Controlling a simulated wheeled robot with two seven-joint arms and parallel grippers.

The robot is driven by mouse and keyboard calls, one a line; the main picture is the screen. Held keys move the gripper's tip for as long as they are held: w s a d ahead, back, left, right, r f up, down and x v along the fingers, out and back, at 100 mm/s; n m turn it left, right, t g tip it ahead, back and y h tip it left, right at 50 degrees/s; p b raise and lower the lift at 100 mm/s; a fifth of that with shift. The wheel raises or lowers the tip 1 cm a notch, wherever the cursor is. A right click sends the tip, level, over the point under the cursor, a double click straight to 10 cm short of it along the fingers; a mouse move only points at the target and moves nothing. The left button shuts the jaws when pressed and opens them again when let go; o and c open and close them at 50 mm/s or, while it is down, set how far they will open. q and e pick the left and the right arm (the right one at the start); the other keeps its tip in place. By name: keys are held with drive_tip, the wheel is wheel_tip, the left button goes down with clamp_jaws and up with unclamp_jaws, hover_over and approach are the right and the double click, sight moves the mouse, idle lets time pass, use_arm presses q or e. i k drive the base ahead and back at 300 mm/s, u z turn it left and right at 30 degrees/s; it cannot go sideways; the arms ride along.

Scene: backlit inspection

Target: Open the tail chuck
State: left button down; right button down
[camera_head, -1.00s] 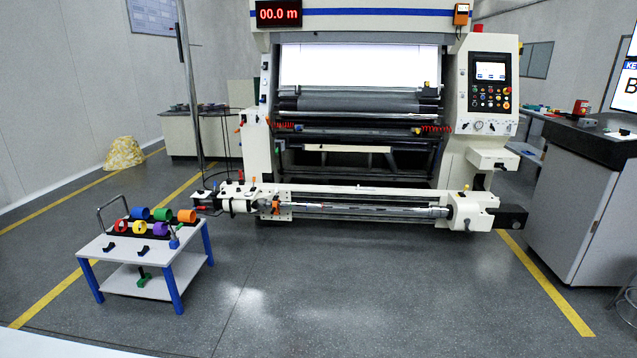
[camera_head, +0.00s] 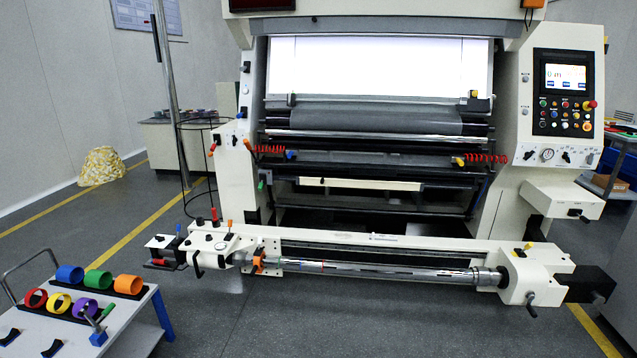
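The winding shaft (camera_head: 390,272) is a shiny metal bar lying level across the low front of the inspection machine. Its right end sits in a round metal chuck (camera_head: 487,277) on the white right housing (camera_head: 535,272), which has a dark crank handle (camera_head: 531,304). Its left end meets the white left housing (camera_head: 212,245), beside an orange collar (camera_head: 259,261). I cannot tell which end is the tail chuck, nor whether either chuck is open. Neither of my grippers shows in the head view.
A white cart (camera_head: 140,309) with several coloured rings stands at front left. The machine's control panel (camera_head: 566,95) is at upper right. A thin pole (camera_head: 168,90) stands left of the machine. The grey floor (camera_head: 330,330) before the shaft is clear.

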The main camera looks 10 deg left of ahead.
sight(206, 249)
drive_tip(key=i, duration=2.9)
drive_tip(key=u, duration=1.3)
